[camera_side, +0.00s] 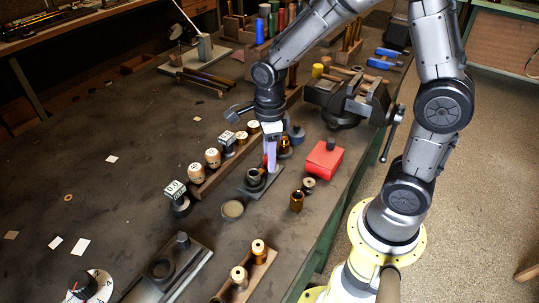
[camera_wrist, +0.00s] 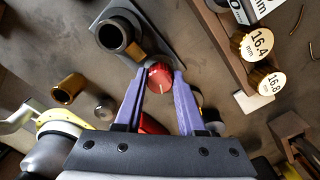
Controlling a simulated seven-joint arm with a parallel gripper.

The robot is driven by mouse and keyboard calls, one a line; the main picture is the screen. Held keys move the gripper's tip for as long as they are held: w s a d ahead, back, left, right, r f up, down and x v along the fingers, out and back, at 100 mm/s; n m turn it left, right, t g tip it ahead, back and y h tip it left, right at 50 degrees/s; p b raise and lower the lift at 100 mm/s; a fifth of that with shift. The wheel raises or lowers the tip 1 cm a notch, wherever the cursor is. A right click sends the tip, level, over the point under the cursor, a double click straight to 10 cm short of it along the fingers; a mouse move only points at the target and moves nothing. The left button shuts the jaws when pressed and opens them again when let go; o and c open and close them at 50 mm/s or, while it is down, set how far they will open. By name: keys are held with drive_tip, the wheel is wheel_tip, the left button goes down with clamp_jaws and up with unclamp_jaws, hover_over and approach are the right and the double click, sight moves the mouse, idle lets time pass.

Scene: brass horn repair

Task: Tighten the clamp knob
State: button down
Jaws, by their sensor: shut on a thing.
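The clamp knob (camera_wrist: 160,77) is red and round with a pale line on its face. My gripper (camera_wrist: 160,75) has its two purple fingers on either side of the knob and is shut on it. The clamp (camera_wrist: 114,34) is a dark ring-shaped holder on a grey base plate, just beyond the fingertips in the wrist view. In the side view the clamp (camera_side: 254,177) stands on its plate, with my gripper (camera_side: 271,160) pointing down beside it. The fingers hide most of the knob there.
A wooden rack with labelled plugs (camera_side: 213,158) runs close behind the clamp. A red box (camera_side: 323,159) and a brass sleeve (camera_side: 297,201) stand to the right. A round dark lid (camera_side: 232,210) lies in front. A vise (camera_side: 347,98) is at the bench edge. The left bench is mostly clear.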

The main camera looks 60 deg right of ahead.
drive_tip(key=c, duration=0.5)
unclamp_jaws()
drive_tip(key=shift+r, duration=0.1)
wheel_tip(320, 180, up, 14)
